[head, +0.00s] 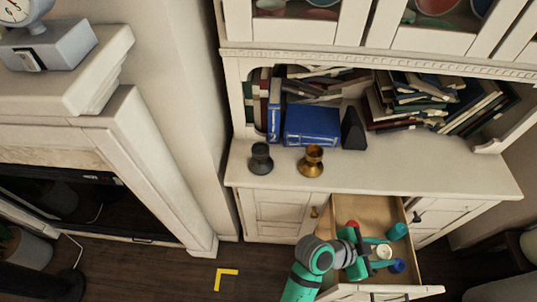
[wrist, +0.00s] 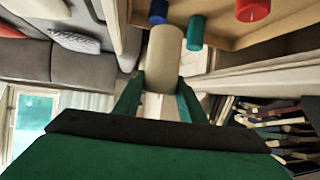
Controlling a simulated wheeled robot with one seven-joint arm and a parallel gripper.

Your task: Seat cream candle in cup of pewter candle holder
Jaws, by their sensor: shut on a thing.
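The cream candle (wrist: 165,50) is between the two green fingers of my gripper (wrist: 160,92) in the wrist view. The gripper is shut on it. In the head view the candle's pale round top (head: 383,252) shows between the fingers of my gripper (head: 380,251), over the open drawer. I cannot tell whether the candle is clear of the drawer floor. The pewter candle holder (head: 261,158) is dark grey and stands upright on the cabinet top, left of a brass holder. Its cup looks empty. My gripper is to the right of it and lower, toward the front.
The brass holder (head: 311,160) stands close to the pewter one. The open drawer (head: 355,208) also holds a teal candle (head: 397,231), a blue candle (head: 397,265) and a red candle (head: 352,223). Books (head: 312,125) and a dark wedge (head: 352,128) stand behind. The cabinet top is clear to the right.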

